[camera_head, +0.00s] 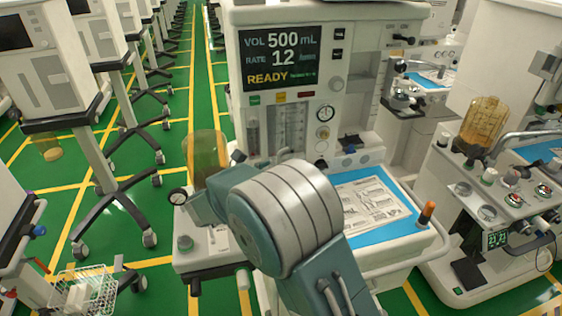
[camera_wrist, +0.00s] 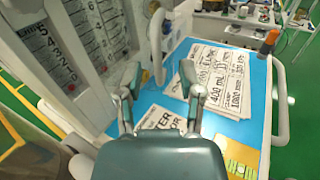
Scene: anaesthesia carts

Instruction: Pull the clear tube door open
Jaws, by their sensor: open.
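The flow tubes with their scales (camera_head: 290,128) are on the front of the middle anaesthesia cart, below its screen. A clear cover over them is hard to make out. The scales are large at the upper left of the wrist view (camera_wrist: 60,50). A pale upright bar (camera_wrist: 157,45), perhaps the door's handle or edge, shows between my fingers in that view; I cannot tell how far it is from them. My gripper (camera_wrist: 160,72) is open, with nothing held between its fingers.
A blue work surface (camera_head: 395,228) with printed sheets (camera_head: 372,210) lies right of my arm, with an orange-tipped object (camera_head: 426,213) at its edge. An amber canister (camera_head: 206,158) stands left. More carts flank both sides; the green aisle (camera_head: 205,80) is clear.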

